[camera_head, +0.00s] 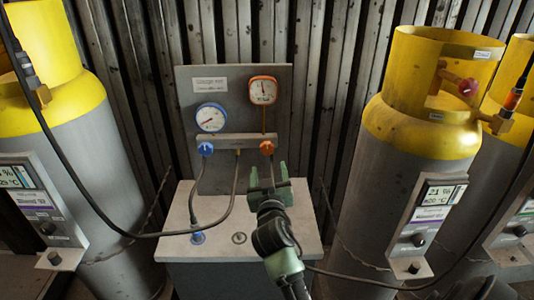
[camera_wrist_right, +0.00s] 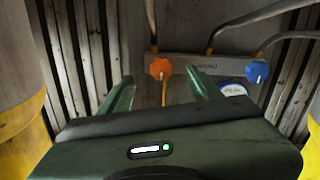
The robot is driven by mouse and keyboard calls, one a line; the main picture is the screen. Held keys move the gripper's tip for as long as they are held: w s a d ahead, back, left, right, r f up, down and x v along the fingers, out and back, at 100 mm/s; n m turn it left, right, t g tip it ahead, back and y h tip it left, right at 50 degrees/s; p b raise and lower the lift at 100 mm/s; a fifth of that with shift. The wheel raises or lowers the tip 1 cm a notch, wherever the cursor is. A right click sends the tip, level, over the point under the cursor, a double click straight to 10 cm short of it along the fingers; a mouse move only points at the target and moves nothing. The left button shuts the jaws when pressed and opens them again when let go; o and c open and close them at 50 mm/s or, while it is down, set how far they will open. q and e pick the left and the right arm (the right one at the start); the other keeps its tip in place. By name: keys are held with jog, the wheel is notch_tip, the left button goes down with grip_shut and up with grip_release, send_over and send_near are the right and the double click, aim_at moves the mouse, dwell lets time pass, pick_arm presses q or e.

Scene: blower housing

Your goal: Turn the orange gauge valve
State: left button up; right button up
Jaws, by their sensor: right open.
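The orange gauge valve (camera_head: 266,148) is a small orange knob on the grey manifold bar, below the orange-rimmed gauge (camera_head: 262,91). My right gripper (camera_head: 268,172) is open and empty, just below the valve in the head view. In the right wrist view, which looks upside down, the orange valve (camera_wrist_right: 160,68) lies between and beyond the two green fingertips (camera_wrist_right: 160,77). The fingers appear apart from it. The orange gauge is not visible in the wrist view. My left gripper is not in view.
A blue valve (camera_head: 205,149) and blue gauge (camera_head: 211,118) sit left on the same panel (camera_head: 225,88). A hose loops to the left above the pale cabinet top (camera_head: 175,220). Yellow-topped cylinders stand left (camera_head: 75,110) and right (camera_head: 425,120).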

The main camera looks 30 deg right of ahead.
aim_at(267, 150)
jog(key=x, duration=0.2)
jog(key=r+p+x, duration=0.1)
jog(key=x, duration=0.5)
jog(key=shift+w+r+p, duration=0.15)
jog(key=shift+w+p, duration=0.1)
jog(key=shift+p, duration=0.05)
jog(key=c, duration=1.4)
jog(key=shift+o, duration=0.2)
